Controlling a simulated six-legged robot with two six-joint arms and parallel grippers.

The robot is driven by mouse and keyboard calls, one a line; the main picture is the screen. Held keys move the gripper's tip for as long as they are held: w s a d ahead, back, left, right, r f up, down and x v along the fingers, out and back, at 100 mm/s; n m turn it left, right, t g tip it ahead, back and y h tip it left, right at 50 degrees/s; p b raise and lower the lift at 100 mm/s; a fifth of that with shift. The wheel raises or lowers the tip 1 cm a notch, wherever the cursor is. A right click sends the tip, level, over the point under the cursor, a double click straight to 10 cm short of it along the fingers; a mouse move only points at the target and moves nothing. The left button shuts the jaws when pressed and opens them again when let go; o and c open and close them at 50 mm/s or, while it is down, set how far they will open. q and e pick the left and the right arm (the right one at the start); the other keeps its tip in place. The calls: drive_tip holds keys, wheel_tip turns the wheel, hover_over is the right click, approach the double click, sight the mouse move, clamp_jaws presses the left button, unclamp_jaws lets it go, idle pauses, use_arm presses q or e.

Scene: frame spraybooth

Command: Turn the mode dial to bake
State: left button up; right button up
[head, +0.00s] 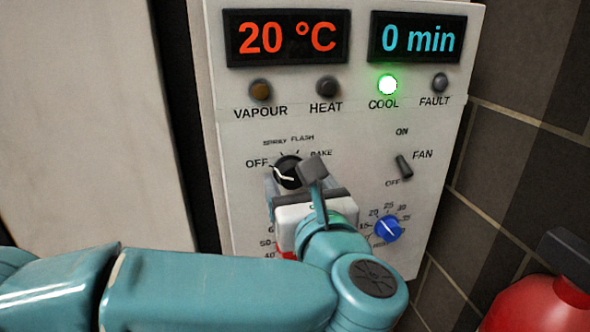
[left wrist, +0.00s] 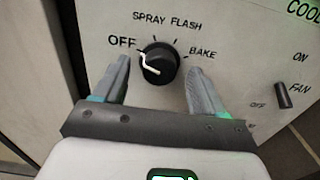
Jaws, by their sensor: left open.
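The mode dial (head: 287,171) is a round black knob with a white pointer line, on the white control panel (head: 345,120). In the left wrist view the dial (left wrist: 159,63) has OFF at its left, SPRAY and FLASH above, and BAKE at its right. The pointer line lies on the OFF side. My left gripper (left wrist: 157,78) is open, with one finger on each side of the dial and visible gaps between fingers and knob. In the head view the left gripper (head: 290,185) is at the dial, partly hidden by its own wrist. My right gripper is not in view.
A FAN switch (head: 404,166) and a blue minutes knob (head: 387,228) are right of the dial. The displays read 20 °C (head: 287,38) and 0 min (head: 417,38). The green COOL lamp (head: 387,84) is lit. A red cylinder (head: 540,305) stands at lower right.

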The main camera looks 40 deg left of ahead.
use_arm(q)
drive_tip(key=shift+w+a, duration=0.45)
drive_tip(key=shift+w, duration=0.05)
drive_tip(key=shift+w+a, duration=0.15)
drive_tip(key=shift+a, duration=0.15)
drive_tip(key=shift+w, duration=0.1)
drive_tip(key=c, duration=1)
drive_tip(key=shift+c, duration=0.2)
